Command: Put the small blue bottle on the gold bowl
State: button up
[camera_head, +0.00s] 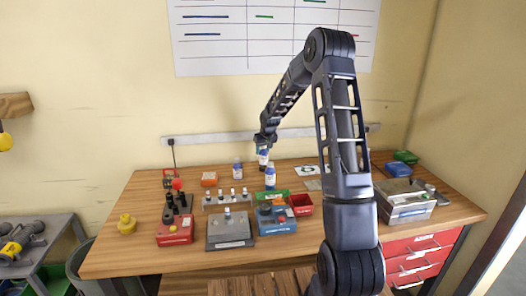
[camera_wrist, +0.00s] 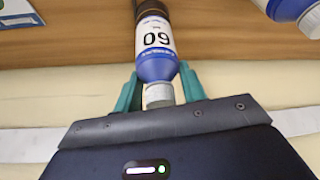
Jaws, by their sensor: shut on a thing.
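My gripper (camera_head: 263,142) is over the back of the table. In the wrist view its teal fingers (camera_wrist: 158,92) are shut on the grey cap of a small bottle (camera_wrist: 157,62) with blue shoulders and a white label with dark digits. The bottle (camera_head: 263,157) also shows below my gripper in the head view. A dark brown round thing (camera_wrist: 150,9) shows at the bottle's far end; whether it is part of the bottle or a separate thing, I cannot tell. I cannot make out a gold bowl in either view.
Other blue-and-white bottles stand close by, one in front (camera_head: 270,178) and one to the left (camera_head: 238,169). A rack of small vials (camera_head: 227,198), a green tray (camera_head: 272,195) and a red bin (camera_head: 301,205) lie nearer. A metal box (camera_head: 405,205) stands right.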

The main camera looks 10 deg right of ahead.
jog(key=shift+f, duration=0.15)
jog(key=o, duration=1)
jog(key=s+d+r, duration=0.3)
jog(key=s+r, duration=1.4)
jog(key=r, duration=0.3)
jog(key=s+d+r+m, duration=0.1)
jog(key=s+d, duration=0.1)
jog(key=s, duration=1.5)
jog(key=s+d+r+m+h, duration=0.1)
jog(key=s+d+r+m, duration=0.1)
jog(key=s, duration=1.6)
jog(key=shift+s+d, duration=0.2)
jog(key=shift+d, duration=0.4)
